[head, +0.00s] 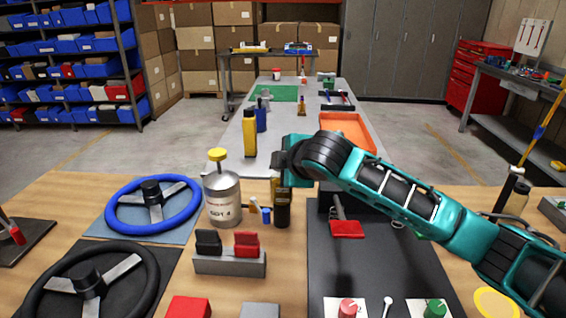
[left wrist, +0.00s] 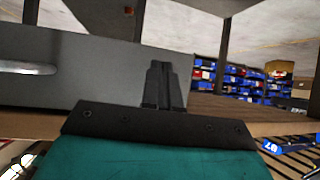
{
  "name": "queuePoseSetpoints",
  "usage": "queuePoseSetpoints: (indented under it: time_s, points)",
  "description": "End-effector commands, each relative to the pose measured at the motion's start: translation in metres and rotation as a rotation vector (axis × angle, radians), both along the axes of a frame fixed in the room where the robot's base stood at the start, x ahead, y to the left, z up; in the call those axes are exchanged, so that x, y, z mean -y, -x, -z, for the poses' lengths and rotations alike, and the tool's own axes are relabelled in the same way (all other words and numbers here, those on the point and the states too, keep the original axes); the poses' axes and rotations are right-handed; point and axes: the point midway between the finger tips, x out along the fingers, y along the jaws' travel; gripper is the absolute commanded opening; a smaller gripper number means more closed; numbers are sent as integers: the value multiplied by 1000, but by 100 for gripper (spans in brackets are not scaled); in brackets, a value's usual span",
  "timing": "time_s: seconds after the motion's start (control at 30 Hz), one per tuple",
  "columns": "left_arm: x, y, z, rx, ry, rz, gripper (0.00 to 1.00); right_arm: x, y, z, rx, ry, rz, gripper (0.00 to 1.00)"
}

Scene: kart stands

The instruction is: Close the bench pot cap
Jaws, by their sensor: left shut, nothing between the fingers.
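The bench pot (head: 222,199) is a silver can with a "SET 4" label, upright on the wooden bench. Its yellow cap (head: 218,154) sits at the top, above the can's sloped shoulder. A small blue-tipped part (head: 265,214) is at the pot's right side. My right arm comes in from the right and its hand (head: 296,178) is just right of the pot, apart from the cap. Its fingertips cannot be made out clearly against a dark upright object (head: 283,208). My left gripper (left wrist: 165,70) is shut and empty in the left wrist view; it is outside the head view.
A blue steering wheel (head: 153,204) lies left of the pot. A block with black and red clips (head: 230,262) stands in front of it. A dark mat (head: 340,270) lies to the right. A grey panel (left wrist: 60,70) fills the left wrist view's left side.

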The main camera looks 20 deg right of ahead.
Motion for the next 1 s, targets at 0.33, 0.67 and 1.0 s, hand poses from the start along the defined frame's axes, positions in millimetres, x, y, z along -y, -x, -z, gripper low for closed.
queuePoseSetpoints:
  time_s: [0.33, 0.67, 1.0]
  points:
    - [0, 2, 2, -5, 0, 0, 0, 2, 0, 1, 0, 4, 5, 0]
    - [0, 2, 2, -5, 0, -1, 0, 1, 0, 1, 0, 3, 2, 30]
    - [0, 2, 1, -5, 0, -1, 0, 1, 7, -5, 2, 1, 0, 30]
